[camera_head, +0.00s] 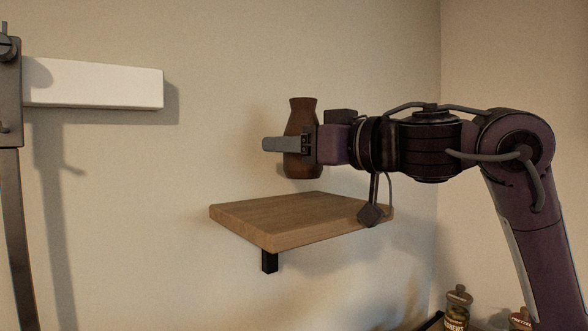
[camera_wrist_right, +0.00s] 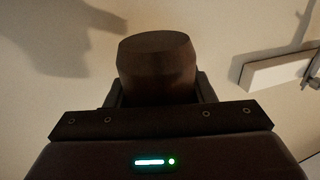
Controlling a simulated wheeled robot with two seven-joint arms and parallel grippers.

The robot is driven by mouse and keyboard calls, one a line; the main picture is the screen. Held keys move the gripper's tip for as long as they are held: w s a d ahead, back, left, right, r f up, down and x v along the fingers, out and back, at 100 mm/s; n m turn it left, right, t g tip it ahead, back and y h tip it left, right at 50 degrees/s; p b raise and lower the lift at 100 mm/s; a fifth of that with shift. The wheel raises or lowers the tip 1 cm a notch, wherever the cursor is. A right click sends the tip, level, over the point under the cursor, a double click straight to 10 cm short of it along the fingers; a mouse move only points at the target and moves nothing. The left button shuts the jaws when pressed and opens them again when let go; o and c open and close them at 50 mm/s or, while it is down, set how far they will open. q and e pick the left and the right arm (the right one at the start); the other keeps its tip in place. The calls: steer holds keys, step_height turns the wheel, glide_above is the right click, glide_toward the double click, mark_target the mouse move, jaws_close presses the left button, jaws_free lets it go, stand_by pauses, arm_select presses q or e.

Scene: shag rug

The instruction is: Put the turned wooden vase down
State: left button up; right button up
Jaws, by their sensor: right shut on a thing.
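The turned wooden vase (camera_head: 301,110) is dark brown with a narrow neck and a flared rim. My right gripper (camera_head: 285,144) is shut on its middle and holds it upright. The vase's base is above the wooden shelf (camera_head: 280,215), with a gap of wall visible between them. My left gripper is not in view.
The wooden shelf's top looks bare, with a dark bracket (camera_head: 269,262) beneath. A white wall shelf (camera_head: 100,83) is at the left, beside a grey metal fixture (camera_head: 10,90). Jars (camera_head: 457,308) stand low at the right. A wall corner is behind my right arm.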

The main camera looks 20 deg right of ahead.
mark_target(295, 174)
steer(key=shift+s+f, duration=0.15)
steer(key=shift+s, duration=0.1)
step_height(295, 174, down, 3)
steer(key=shift+r+p, duration=0.15)
steer(key=shift+p, duration=0.15)
steer(key=shift+f, duration=0.65)
steer(key=o, duration=1.2)
steer(key=shift+c, duration=0.2)
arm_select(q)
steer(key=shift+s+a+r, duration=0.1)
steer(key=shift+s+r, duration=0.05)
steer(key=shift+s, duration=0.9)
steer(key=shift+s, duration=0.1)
